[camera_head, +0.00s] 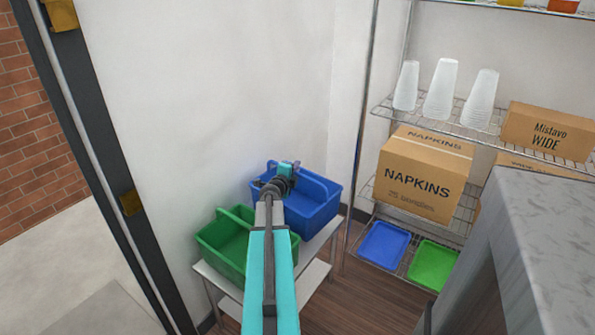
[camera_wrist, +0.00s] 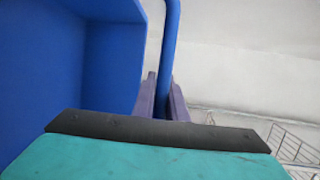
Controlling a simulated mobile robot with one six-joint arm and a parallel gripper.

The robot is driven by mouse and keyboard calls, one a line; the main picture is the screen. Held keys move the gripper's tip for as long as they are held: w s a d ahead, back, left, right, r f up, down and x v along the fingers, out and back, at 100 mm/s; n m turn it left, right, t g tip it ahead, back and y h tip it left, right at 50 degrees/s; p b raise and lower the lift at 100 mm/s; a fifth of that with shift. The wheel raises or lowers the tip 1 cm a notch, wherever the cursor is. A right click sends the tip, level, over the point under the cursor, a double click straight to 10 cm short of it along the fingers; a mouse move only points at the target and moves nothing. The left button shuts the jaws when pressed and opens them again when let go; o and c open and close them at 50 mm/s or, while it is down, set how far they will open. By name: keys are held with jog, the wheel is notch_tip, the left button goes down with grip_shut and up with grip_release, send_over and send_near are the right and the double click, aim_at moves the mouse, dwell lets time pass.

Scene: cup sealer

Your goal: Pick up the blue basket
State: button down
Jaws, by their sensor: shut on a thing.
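The blue basket (camera_head: 318,205) is on the small white side table (camera_head: 322,238) against the wall, right of the green basket (camera_head: 225,240). My gripper (camera_head: 283,172) is at the basket's upper part in the head view, and my arm hides some of the basket. In the wrist view the blue basket (camera_wrist: 75,60) fills the left side. There my gripper (camera_wrist: 172,100) has its two purple fingers shut on either side of the basket's blue handle bar (camera_wrist: 171,45). The head view does not show clearly whether the basket's bottom touches the table.
Wire shelves on the right hold cup stacks (camera_head: 440,90), a napkins box (camera_head: 425,172), a blue tray (camera_head: 384,245) and a green tray (camera_head: 433,264). A grey counter (camera_head: 545,225) stands at the lower right. A dark door frame (camera_head: 105,165) is at left.

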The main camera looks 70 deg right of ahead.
jog(key=s+a, duration=0.2)
jog(key=s, duration=0.7)
jog(key=s+a+r, duration=0.1)
jog(key=s+a, duration=0.2)
jog(key=s, duration=0.7)
jog(key=shift+r, duration=0.25)
